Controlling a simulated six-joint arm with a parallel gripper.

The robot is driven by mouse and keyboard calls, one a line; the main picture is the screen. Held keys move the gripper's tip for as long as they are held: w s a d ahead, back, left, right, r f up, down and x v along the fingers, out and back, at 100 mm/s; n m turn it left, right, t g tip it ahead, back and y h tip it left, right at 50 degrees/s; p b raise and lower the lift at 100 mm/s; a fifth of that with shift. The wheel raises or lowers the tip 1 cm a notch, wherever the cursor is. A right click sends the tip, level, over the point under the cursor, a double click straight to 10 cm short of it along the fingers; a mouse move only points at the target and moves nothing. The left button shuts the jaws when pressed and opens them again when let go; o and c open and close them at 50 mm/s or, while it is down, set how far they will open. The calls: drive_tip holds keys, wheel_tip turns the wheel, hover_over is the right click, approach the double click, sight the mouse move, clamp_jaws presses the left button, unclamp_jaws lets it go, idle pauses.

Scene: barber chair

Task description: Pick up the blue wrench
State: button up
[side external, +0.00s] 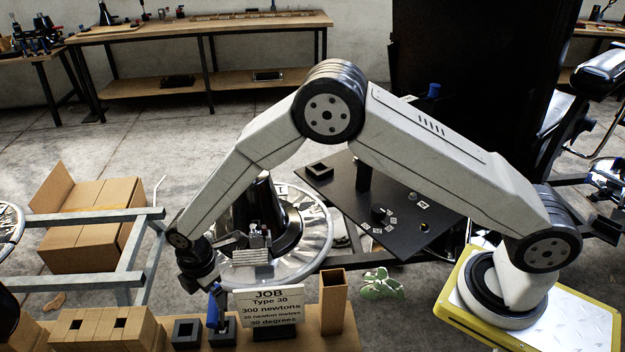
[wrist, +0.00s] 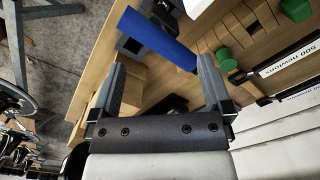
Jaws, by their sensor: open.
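The blue wrench (side external: 215,305) stands at a slight tilt at the black square holders on the wooden bench, left of the job sign. In the wrist view a thick blue bar (wrist: 155,38), which looks like its handle, lies slantwise just beyond my fingertips. My gripper (wrist: 160,72) is open, its two grey fingers apart and nothing held between them. The bar's lower right end is close to the right fingertip; I cannot tell if they touch. In the side view the wrist end is beside the wrench's upper part, and the fingers are hard to make out.
The job sign (side external: 269,306) and an upright brown box (side external: 333,301) stand right of the wrench. A black holder (side external: 187,332) and a block with square holes (side external: 98,327) are to its left. The wrist view shows green cylinders (wrist: 228,62) and more signs (wrist: 291,58).

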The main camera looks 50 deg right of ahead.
sight(216, 310)
drive_tip(key=shift+s+f, duration=0.1)
drive_tip(key=shift+f, duration=3.8)
clamp_jaws()
